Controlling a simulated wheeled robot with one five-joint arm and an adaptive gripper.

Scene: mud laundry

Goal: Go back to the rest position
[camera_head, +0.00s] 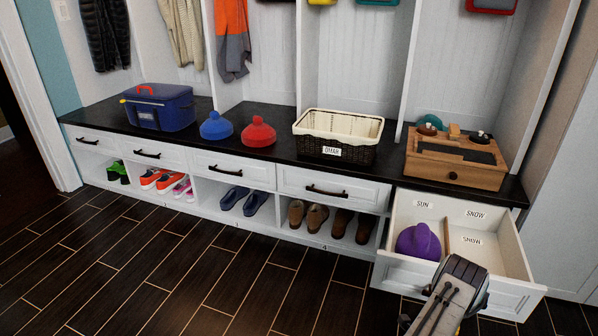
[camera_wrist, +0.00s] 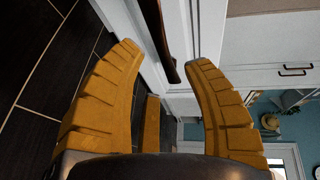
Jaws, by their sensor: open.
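A white panel edge and a dark bar-shaped handle (camera_wrist: 158,25) lie beyond the fingers; I see no contact. In the head view my arm stands at the bottom right, in front of the pulled-out drawer (camera_head: 520,289). The fingers cannot be made out there.
The open drawer holds a purple hat (camera_head: 418,241) left of a divider. The dark bench top carries a blue case (camera_head: 160,108), blue and red hats, a wicker basket (camera_head: 336,150) and a wooden box (camera_head: 455,172). Shoes fill the cubbies below. The dark floor (camera_head: 190,265) at left is clear.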

